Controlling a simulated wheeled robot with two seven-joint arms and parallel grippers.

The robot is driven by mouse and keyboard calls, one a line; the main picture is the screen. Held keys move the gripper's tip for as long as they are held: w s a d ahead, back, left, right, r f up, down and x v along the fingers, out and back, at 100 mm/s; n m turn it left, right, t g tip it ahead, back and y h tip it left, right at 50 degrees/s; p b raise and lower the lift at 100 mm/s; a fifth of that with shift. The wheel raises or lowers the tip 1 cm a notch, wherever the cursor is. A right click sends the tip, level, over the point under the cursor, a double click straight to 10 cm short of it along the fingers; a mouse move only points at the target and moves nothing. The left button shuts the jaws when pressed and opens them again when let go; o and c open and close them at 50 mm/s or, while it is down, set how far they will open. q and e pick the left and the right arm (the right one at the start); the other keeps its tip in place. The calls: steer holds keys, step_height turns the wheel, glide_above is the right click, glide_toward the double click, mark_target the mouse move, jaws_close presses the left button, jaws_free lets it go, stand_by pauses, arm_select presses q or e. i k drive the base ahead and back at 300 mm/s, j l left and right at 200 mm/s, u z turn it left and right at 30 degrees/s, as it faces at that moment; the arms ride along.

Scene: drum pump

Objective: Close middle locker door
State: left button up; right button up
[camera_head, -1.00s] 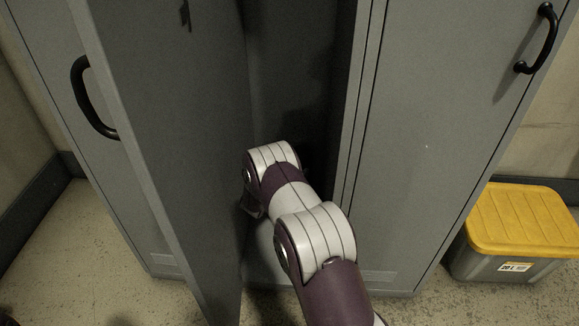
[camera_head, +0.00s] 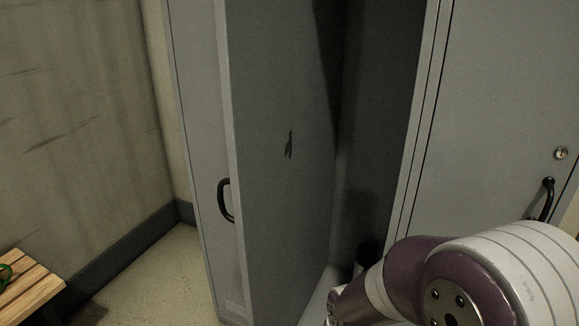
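The middle locker door (camera_head: 280,200) stands open, swung out toward me on the left side of its locker. I see its inner face, with a small dark latch piece on it. The dark inside of the middle locker (camera_head: 375,130) shows to the right of the door. My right arm comes in from the lower right and reaches toward the locker's lower opening. Its gripper is hidden or out of the frame, so I cannot see whether it touches the door. My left gripper is not in view.
The left locker (camera_head: 203,150) is shut, with a black handle (camera_head: 226,201). The right locker door (camera_head: 500,110) is shut, with a lock and black handle. A wooden bench (camera_head: 28,290) with a green item stands at lower left. Floor between bench and lockers is clear.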

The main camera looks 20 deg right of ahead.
mark_target(253, 37)
steer(key=k+j+z, duration=0.15)
steer(key=z, duration=1.6)
steer(key=k+j+z, duration=0.1)
steer(key=j, duration=2)
